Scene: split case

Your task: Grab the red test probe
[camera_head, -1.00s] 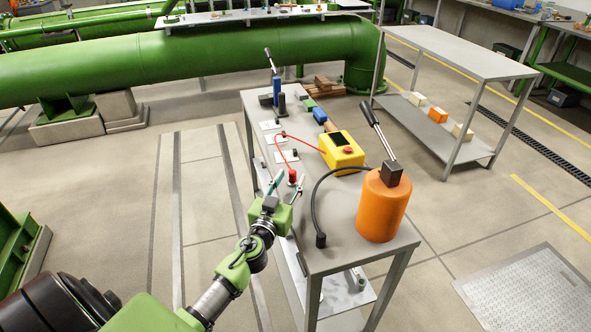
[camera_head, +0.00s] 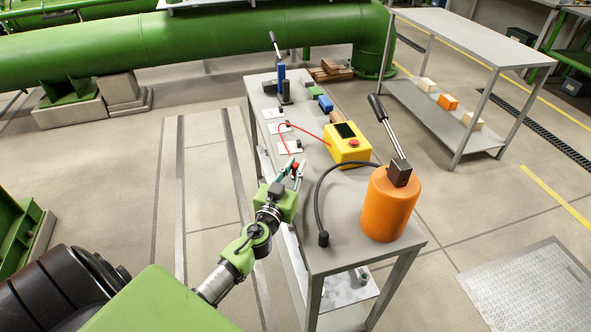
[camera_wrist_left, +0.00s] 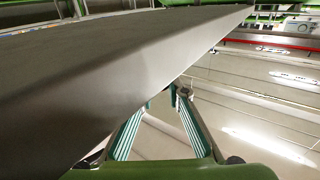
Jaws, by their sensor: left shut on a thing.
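The red test probe (camera_head: 295,167) shows as a small red piece at the near left edge of the narrow grey table (camera_head: 345,215). A thin red cable runs from it back to the yellow tester box (camera_head: 346,145). My left gripper (camera_head: 295,169) has its two green fingers on either side of the probe and is shut on it. The fingers hide part of the probe. In the left wrist view, the gripper (camera_wrist_left: 163,97) is beside the table's edge, and the probe cannot be made out there. My right gripper is not in view.
An orange cylinder (camera_head: 388,208) with a lever and black hose stands at the table's near end. A grey shelf table (camera_head: 460,35) stands at right. Floor left of the table is clear.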

